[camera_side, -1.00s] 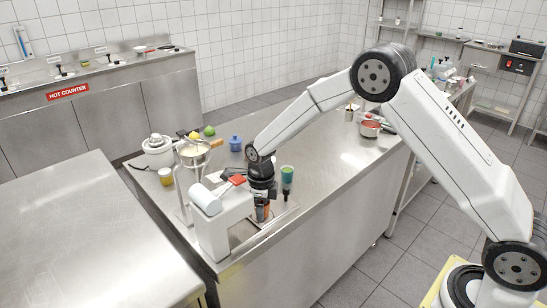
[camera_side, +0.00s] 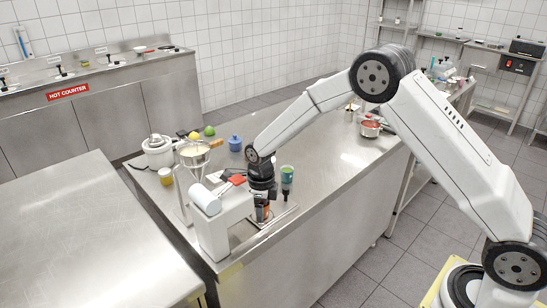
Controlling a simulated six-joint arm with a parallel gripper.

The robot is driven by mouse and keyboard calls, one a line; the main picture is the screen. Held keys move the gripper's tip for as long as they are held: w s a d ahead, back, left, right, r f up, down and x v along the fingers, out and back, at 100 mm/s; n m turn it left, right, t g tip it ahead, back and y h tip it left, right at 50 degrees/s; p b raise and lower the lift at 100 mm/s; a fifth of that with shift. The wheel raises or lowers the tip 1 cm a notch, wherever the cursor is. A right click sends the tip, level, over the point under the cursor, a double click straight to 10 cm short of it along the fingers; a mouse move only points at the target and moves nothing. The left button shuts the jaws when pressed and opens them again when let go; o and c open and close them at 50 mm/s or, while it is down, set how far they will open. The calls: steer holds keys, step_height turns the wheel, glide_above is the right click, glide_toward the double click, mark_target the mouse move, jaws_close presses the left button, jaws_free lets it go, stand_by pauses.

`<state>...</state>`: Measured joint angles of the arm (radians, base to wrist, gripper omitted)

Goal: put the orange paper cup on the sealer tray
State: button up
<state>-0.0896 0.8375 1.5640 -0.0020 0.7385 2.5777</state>
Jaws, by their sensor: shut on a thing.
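The orange paper cup (camera_side: 262,213) shows as a small orange patch low between the fingers of my gripper (camera_side: 262,208). My gripper points down and is shut on the cup; the fingers hide much of it. The cup is at the sealer tray (camera_side: 282,214), a flat metal plate beside the white sealer (camera_side: 212,222). I cannot tell whether the cup's base touches the tray.
A red-topped item (camera_side: 236,180) lies close to my gripper. The counter's right half (camera_side: 335,165) is mostly clear.

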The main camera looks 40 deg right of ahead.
steer(key=shift+f, duration=0.15)
steer(key=o, duration=1.3)
steer(key=shift+f, duration=0.1)
steer(key=shift+s, duration=0.15)
steer(key=shift+s+f, duration=0.1)
steer(key=shift+r, duration=0.2)
steer(key=shift+w+r, duration=0.2)
steer(key=shift+r, duration=3.35)
